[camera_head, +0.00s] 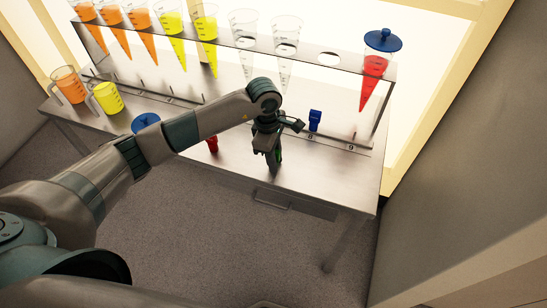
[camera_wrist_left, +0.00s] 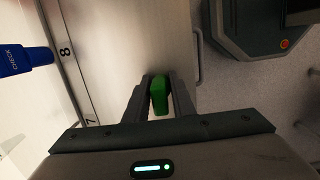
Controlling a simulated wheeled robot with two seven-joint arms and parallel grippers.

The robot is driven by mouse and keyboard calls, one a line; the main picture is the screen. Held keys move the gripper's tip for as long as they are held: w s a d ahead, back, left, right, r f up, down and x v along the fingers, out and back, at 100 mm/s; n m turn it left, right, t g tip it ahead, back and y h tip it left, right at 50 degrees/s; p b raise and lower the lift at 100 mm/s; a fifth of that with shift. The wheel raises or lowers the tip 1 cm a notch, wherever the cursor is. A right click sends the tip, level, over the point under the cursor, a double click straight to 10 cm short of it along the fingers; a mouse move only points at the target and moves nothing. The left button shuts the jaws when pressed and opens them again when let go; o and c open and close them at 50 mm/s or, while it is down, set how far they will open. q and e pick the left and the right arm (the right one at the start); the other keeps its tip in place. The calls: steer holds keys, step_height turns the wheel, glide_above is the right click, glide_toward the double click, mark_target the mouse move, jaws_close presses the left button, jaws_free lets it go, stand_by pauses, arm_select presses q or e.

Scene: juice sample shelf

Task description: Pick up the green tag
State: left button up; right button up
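The green tag (camera_wrist_left: 159,95) is a small upright-looking block between the fingers of my left gripper (camera_wrist_left: 160,85) in the left wrist view. The fingers lie along both its sides and look shut on it. In the head view my left gripper (camera_head: 273,160) points down over the front of the metal table (camera_head: 330,180), right of its middle. Only a green sliver of the tag (camera_head: 281,155) shows beside the fingers there. I cannot tell whether the tag touches the table. My right gripper is not in view.
A blue tag (camera_head: 315,120) marked CHECK stands behind my gripper, near number 8. A red tag (camera_head: 212,144) stands left of it. The rack (camera_head: 345,62) holds orange, yellow, empty and red cones, the red one blue-capped. Jugs (camera_head: 108,98) stand at the left.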

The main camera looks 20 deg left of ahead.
arm_select(q)
steer(key=shift+r, duration=0.15)
steer(key=shift+c, duration=0.2)
